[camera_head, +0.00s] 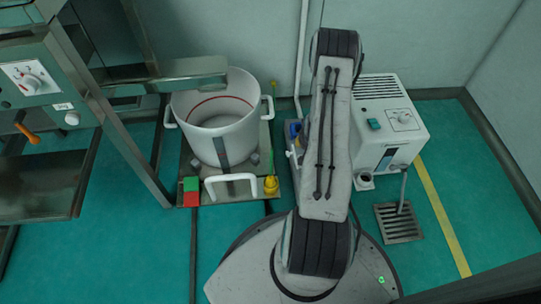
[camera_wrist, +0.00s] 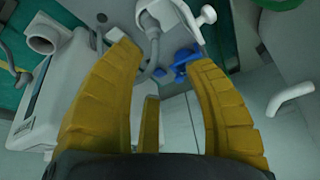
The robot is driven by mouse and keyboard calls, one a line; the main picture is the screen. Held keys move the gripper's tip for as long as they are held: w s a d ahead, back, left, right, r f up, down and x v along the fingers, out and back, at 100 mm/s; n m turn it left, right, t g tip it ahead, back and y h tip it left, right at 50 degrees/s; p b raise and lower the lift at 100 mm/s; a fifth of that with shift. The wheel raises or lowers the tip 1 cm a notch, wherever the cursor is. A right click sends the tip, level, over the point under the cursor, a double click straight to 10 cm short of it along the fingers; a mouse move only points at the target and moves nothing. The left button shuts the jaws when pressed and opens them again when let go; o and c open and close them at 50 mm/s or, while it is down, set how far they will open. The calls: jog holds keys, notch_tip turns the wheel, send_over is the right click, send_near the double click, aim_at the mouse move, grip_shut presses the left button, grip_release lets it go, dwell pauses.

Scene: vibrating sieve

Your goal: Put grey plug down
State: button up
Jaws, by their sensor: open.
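My gripper (camera_wrist: 161,55) shows in the wrist view with its yellow fingers spread wide and nothing held between them. In the head view my own arm hides it. A light grey fitting with a grey hose (camera_wrist: 152,28) lies beyond the fingertips, near the top centre of the wrist view. I cannot tell whether this fitting is the grey plug. A white handle-like part (camera_wrist: 195,18) is just right of it. A blue part (camera_wrist: 185,60) lies beside the right fingertip; blue also shows left of my arm in the head view (camera_head: 295,130).
A white machine (camera_head: 390,125) stands right of my arm, near a floor drain (camera_head: 398,222). A large white pot (camera_head: 216,115) stands left on a plate with red and green blocks (camera_head: 191,191) and a yellow part (camera_head: 270,185). A metal frame and panel fill the far left.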

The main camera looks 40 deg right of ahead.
jog(key=w+a+r+n+y, duration=0.1)
jog(key=a+r+n, duration=0.1)
jog(key=a+r, duration=0.85)
jog(key=w+a+r+n+y, duration=0.1)
jog(key=w+a+r+n, duration=0.15)
jog(key=a+r, duration=0.75)
jog(key=s+a+r+n, duration=0.2)
jog(key=s+a+r, duration=0.3)
jog(key=s+r, duration=0.2)
jog(key=s+a+r+n+g+y, duration=0.1)
jog(key=s+a+r, duration=0.4)
jog(key=s, duration=0.6)
jog(key=shift+a+r+n, duration=0.15)
jog(key=shift+r+n, duration=0.7)
jog(key=shift+r, duration=0.5)
